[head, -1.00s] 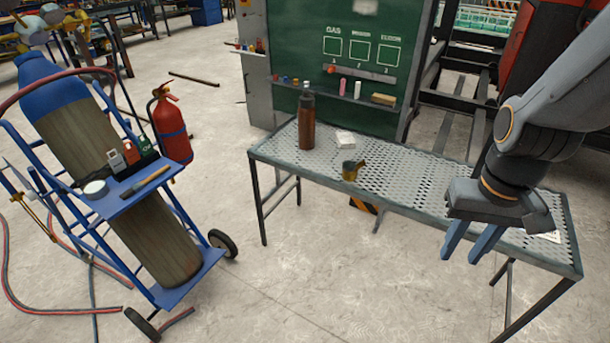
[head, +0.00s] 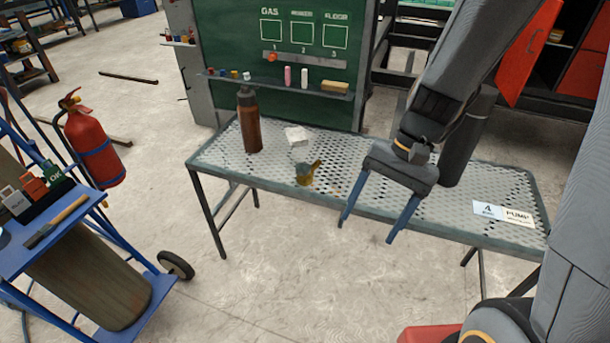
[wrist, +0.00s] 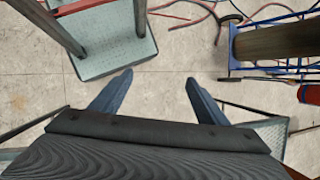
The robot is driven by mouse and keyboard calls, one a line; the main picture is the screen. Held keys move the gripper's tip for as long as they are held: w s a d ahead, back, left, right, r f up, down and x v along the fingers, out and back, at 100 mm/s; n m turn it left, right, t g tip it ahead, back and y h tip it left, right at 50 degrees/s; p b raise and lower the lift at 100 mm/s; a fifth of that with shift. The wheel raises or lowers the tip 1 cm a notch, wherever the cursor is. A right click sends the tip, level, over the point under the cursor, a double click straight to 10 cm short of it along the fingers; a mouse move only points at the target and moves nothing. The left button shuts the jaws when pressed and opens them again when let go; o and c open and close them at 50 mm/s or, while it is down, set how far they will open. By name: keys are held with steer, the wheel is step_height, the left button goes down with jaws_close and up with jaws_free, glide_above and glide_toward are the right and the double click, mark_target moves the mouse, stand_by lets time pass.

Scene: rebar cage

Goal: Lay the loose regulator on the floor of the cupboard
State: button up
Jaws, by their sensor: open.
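The loose regulator looks to be the small brass-coloured piece (head: 307,173) lying on the perforated metal table, right of the brown bottle. My gripper (head: 366,231) is open and empty, fingers pointing down, in front of the table's front edge and to the right of the brass piece. Its two blue fingers also show spread apart in the wrist view (wrist: 159,76), with nothing between them. A red cabinet (head: 534,45) with shelves stands behind at the upper right and may be the cupboard. Its floor cannot be made out.
A green board (head: 230,40) stands behind. A blue cylinder trolley (head: 150,295) and fire extinguisher (head: 90,145) are at left.

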steer(key=w+a+f+m+y+b, duration=0.2)
steer(key=w+a+f+m+y, duration=0.2)
steer(key=w+a+f, duration=0.1)
steer(key=m+t+y+b, duration=0.6)
steer(key=m+t+y, duration=0.3)
steer(key=m, duration=0.4)
glide_toward(305, 170)
steer(key=w+a+f, duration=0.2)
steer(key=shift+w+a, duration=0.15)
steer(key=shift+a, duration=0.1)
steer(key=shift+w+a, duration=0.2)
steer(key=x, duration=0.7)
steer(key=shift+w+r, duration=0.1)
steer(key=shift+w, duration=0.05)
jaws_close()
